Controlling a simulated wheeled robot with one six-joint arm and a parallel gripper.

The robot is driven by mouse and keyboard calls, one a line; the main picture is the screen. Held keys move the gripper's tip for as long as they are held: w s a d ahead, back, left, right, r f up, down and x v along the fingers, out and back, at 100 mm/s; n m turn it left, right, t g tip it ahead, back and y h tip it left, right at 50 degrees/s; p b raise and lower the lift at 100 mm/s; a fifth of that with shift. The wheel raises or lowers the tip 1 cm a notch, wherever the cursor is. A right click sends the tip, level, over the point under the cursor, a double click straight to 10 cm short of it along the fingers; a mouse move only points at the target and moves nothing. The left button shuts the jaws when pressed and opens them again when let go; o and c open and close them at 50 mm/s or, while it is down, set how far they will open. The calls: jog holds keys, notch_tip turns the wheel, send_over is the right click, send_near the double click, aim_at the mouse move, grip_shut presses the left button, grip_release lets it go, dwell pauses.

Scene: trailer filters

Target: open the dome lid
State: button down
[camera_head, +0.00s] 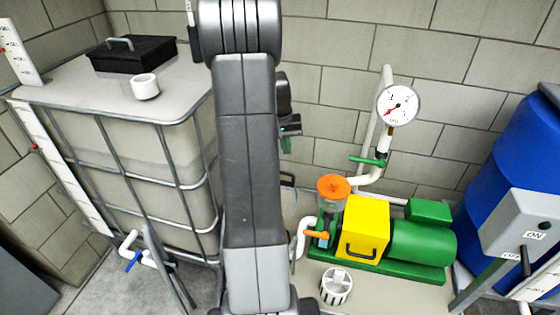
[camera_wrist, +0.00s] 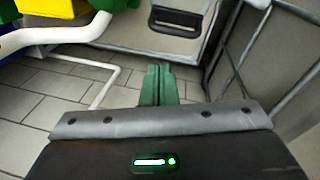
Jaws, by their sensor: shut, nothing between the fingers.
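An orange disc-shaped cap (camera_head: 333,187) sits on top of a clear strainer housing (camera_head: 329,212) at the left end of the pump; I take it as the dome lid, though I cannot be certain. It looks seated on the housing. My gripper (camera_head: 287,144) is above and left of it, partly hidden behind my arm, and apart from it. In the wrist view my green fingers (camera_wrist: 159,72) are together and hold nothing. The orange cap does not show in the wrist view.
The pump has a yellow guard (camera_head: 366,226), a green motor (camera_head: 421,241) and an orange valve handle (camera_head: 316,235). A white basket (camera_head: 336,285) stands in front. A gauge (camera_head: 398,105) rises behind. A caged tank (camera_head: 110,85) is left, a blue drum (camera_head: 515,150) right. A black handle (camera_wrist: 179,22) lies beyond my fingers.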

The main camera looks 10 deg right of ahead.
jog(key=shift+a+f+m+t+y+p, duration=0.15)
jog(key=shift+f+m+t+p, duration=0.45)
jog(key=shift+f, duration=1.35)
jog(key=shift+d+f+m+t+y+p, duration=0.1)
jog(key=shift+f+m+t+y+p, duration=0.2)
jog(key=shift+f+m+p, duration=1.05)
jog(key=shift+f+n+b, duration=0.55)
jog(key=shift+a+f+b, duration=0.1)
jog(key=shift+b, duration=0.35)
